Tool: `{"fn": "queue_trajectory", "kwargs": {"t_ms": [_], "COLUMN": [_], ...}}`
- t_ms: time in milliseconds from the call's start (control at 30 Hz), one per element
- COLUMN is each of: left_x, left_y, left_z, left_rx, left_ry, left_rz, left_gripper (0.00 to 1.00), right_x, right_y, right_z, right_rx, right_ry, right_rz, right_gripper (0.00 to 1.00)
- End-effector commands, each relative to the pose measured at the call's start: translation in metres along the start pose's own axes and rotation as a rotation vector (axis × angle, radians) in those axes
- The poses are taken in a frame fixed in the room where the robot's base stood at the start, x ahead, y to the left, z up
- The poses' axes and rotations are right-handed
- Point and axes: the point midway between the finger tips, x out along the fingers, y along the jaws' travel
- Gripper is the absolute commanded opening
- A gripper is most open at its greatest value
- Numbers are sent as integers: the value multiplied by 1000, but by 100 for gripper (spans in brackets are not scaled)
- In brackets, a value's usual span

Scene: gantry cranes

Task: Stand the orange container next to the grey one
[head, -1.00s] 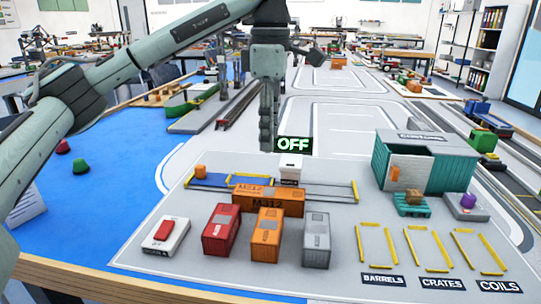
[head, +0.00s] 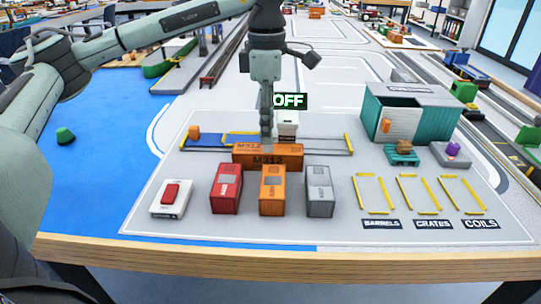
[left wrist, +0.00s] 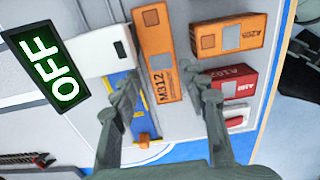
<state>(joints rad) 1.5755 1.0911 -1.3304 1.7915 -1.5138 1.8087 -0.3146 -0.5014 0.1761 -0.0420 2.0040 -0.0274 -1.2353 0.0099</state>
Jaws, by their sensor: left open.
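A long orange container marked M312 (head: 283,160) lies crosswise behind a row of containers. A second orange container (head: 272,191) stands in that row, between a red one (head: 226,189) and the grey one (head: 319,191). My left gripper (head: 266,138) is open and points down at the M312 container, hiding part of its top. In the left wrist view the M312 container (left wrist: 158,55) lies between the spread fingers (left wrist: 160,78), with no clear contact. The orange A205 (left wrist: 228,35) and red A102 (left wrist: 240,80) containers show beside it; the grey one is outside that view.
A white box with a red switch (head: 170,198) stands left of the row. A white unit (head: 288,123) under a green OFF sign (head: 290,101) stands just behind the gripper. A teal container building (head: 435,120) is at right. Yellow-marked bays (head: 376,194) lie empty at front right.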

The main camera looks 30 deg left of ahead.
Motion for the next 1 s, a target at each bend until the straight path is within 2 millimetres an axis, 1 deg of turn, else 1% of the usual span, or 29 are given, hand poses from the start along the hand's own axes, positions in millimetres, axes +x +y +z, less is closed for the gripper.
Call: {"fn": "queue_trajectory", "kwargs": {"t_ms": [33, 100, 267, 367, 500, 600, 700, 867, 1000], "left_x": [8, 15, 25, 38, 60, 70, 73, 73, 73], "left_y": [0, 0, 0, -1, -2, -2, -1, -1, -1], "left_z": [-1, -1, 0, 0, 1, 1, 1, 1, 1], "left_rx": [-1, -1, 0, 0, -1, -1, -1, -1, -1], "left_ry": [2, 2, 2, 3, 2, 2, 0, 0, 0], "left_rz": [-2, -1, 0, -2, -1, -1, 0, 0, 0], "left_gripper": [44, 44, 44, 44, 44, 44, 44, 44, 28], "right_x": [0, 1, 0, 1, 11, 14, 14, 14, 13], "right_y": [0, 0, 0, 0, -2, -4, -5, -6, -6], "right_z": [0, 0, 0, -1, 4, 6, 5, 4, 4], "right_rx": [0, 0, 1, 1, 2, 1, 1, 1, 1], "right_ry": [0, -1, 1, 6, -5, -9, -5, -4, -4], "right_rz": [-1, -1, -1, -3, -7, -10, -13, -14, -13], "right_gripper": [0, 0, 0, 0, 0, 0, 0, 0, 0]}}
